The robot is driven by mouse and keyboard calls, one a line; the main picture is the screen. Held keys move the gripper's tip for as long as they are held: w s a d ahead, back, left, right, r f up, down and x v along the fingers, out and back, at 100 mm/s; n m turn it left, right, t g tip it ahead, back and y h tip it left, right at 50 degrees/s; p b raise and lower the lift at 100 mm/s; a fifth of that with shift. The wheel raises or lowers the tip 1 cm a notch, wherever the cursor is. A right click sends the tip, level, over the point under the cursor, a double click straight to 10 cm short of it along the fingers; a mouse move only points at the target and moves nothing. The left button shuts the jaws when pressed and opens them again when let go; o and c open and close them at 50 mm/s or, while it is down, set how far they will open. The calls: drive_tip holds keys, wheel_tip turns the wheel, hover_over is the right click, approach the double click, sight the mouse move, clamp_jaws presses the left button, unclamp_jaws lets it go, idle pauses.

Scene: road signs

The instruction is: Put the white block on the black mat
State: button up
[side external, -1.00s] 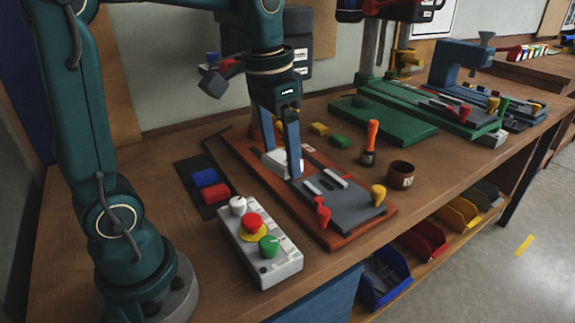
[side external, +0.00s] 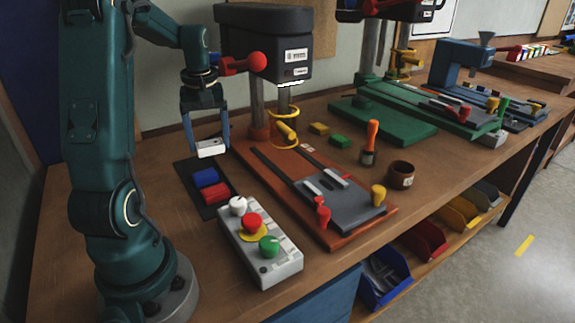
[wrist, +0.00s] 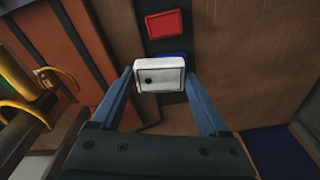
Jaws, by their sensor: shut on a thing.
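The white block (side external: 208,148) is held between the blue fingers of my gripper (side external: 207,146), raised above the far end of the black mat. It also shows in the wrist view (wrist: 160,76), where my gripper (wrist: 160,80) is shut on its two sides. The black mat (side external: 186,172) lies on the bench below. A blue block (side external: 205,178) and a red block (side external: 216,193) lie on the mat. In the wrist view the white block partly covers the blue block (wrist: 171,56); the red block (wrist: 164,23) is clear.
A grey control box (side external: 262,250) with buttons stands in front of the mat. To the right is the drill press on its orange-brown base (side external: 340,240), with a red handle knob (side external: 257,61) near my wrist. Bench surface left of the mat is clear.

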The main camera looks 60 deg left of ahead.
drive_tip(key=s+a+f+n, duration=0.1)
drive_tip(key=a+f+n, duration=0.1)
drive_tip(key=a, duration=0.6)
drive_tip(key=shift+s+a+f, duration=0.1)
drive_tip(key=shift+f, duration=1.85)
drive_tip(key=shift+s+a+f, duration=0.1)
drive_tip(key=shift+f, duration=1.8)
drive_tip(key=shift+f, duration=0.1)
drive_tip(key=o, duration=1.4)
drive_tip(key=shift+f, duration=0.1)
drive_tip(key=shift+c, duration=0.2)
wheel_tip(320, 180, up, 12)
drive_tip(key=d, duration=0.1)
drive_tip(key=shift+d, duration=0.25)
drive_tip(key=shift+s, duration=0.1)
